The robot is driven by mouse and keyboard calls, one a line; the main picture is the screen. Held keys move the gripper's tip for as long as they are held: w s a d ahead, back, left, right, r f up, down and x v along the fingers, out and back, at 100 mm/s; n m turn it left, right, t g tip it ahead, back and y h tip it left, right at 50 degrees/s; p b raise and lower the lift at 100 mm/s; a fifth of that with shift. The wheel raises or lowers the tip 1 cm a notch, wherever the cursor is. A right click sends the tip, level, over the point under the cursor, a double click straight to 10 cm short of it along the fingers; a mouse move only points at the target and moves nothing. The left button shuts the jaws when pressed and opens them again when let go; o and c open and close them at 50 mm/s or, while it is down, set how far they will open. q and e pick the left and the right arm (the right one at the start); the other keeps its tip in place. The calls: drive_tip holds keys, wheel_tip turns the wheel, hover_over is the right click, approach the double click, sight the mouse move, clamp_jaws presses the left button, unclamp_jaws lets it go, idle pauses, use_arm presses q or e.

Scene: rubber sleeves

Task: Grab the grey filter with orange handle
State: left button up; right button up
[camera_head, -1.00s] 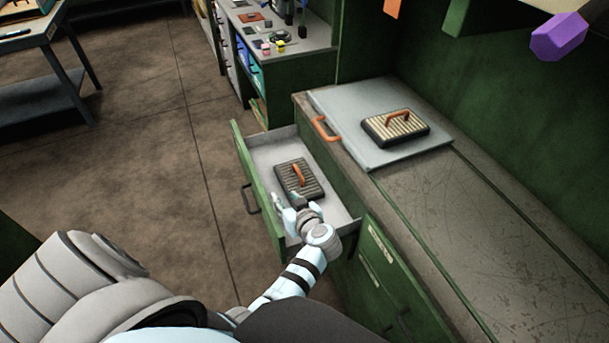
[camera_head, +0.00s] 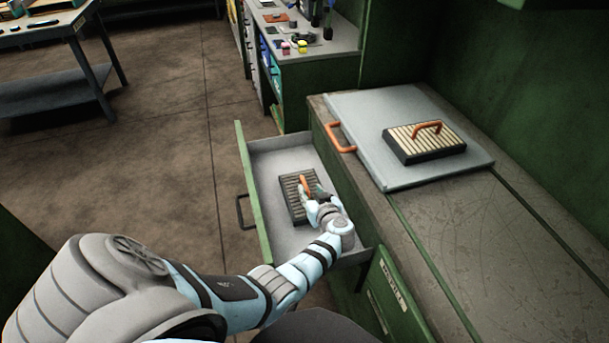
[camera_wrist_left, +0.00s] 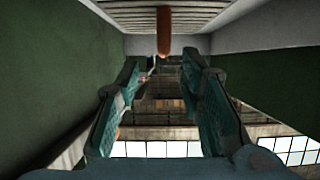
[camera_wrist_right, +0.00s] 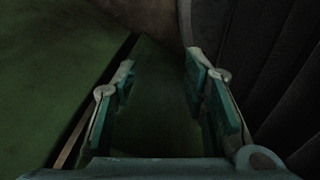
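A grey slatted filter (camera_head: 296,205) with an orange handle (camera_head: 304,184) lies in the open drawer (camera_head: 285,151). My left gripper (camera_head: 314,193) is inside the drawer, beside that handle. In the left wrist view, the orange handle (camera_wrist_left: 163,30) shows end-on ahead of and between the open fingers (camera_wrist_left: 160,75), with the slatted filter (camera_wrist_left: 182,15) behind it at the top. The fingers are apart with nothing held.
The green drawer front (camera_head: 253,190) stands pulled out from the cabinet. A grey panel (camera_head: 365,115) with an orange handle lies on the bench (camera_head: 490,250). A workbench with small items (camera_head: 300,62) stands behind. The floor (camera_head: 150,130) left of the drawer is clear.

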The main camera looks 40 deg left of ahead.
sight(307, 187)
use_arm(q)
drive_tip(key=b+x, duration=0.1)
drive_tip(key=x, duration=0.1)
drive_tip(key=b+x, duration=0.1)
drive_tip(key=x, duration=0.2)
drive_tip(key=shift+s+a+f, duration=0.1)
drive_tip(key=shift+s+f, duration=0.05)
drive_tip(key=shift+f, duration=0.2)
drive_tip(key=shift+a+f+b, duration=0.1)
drive_tip(key=shift+a+b, duration=0.15)
drive_tip(key=shift+b, duration=0.1)
clamp_jaws()
